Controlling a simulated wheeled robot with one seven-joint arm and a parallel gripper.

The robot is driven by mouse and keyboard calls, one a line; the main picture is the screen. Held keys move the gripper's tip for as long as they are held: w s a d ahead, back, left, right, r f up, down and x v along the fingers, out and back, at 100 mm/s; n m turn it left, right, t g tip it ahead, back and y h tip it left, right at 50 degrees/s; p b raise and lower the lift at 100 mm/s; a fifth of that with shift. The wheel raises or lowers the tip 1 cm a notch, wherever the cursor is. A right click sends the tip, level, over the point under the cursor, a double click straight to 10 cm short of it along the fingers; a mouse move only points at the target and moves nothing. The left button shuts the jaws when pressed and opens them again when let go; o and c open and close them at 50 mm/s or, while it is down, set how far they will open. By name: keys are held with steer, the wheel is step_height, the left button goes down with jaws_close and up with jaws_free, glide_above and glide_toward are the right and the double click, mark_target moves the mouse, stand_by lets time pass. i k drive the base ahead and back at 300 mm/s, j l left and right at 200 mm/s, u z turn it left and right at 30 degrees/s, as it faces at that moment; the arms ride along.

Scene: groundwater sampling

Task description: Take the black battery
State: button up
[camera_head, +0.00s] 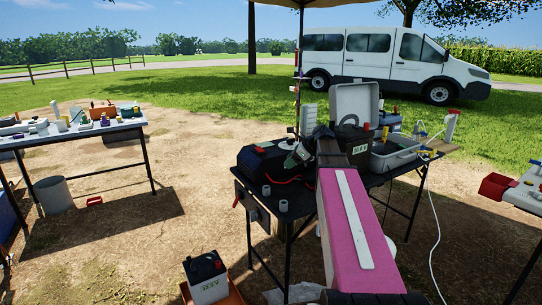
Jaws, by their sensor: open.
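A black battery (356,141) with a pale label and green lettering stands on the black table, in front of an open grey case. Another battery (207,278), with a black top and a white front with green lettering, sits low in an orange tray on the ground at the bottom left. My pink and white arm reaches forward from the bottom over the table, its dark far end just left of the black battery. I cannot make out my gripper's fingers; the arm seems to hide them. Nothing visible shows a grip on the black battery.
The black table (293,205) also holds a black case (262,165) with red cable and a grey bin (397,155). A tent pole rises behind. A white table (75,130) with tools is at left, another table at right. A white cable hangs right; bare ground lies left.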

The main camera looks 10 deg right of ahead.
mark_target(353, 141)
steer(key=k+l, duration=0.1)
steer(key=l, duration=0.25)
steer(key=k+l, duration=0.1)
steer(key=l, duration=0.2)
steer(key=k+l, duration=0.1)
steer(key=l, duration=0.25)
steer(key=k+l, duration=0.1)
steer(key=l, duration=0.25)
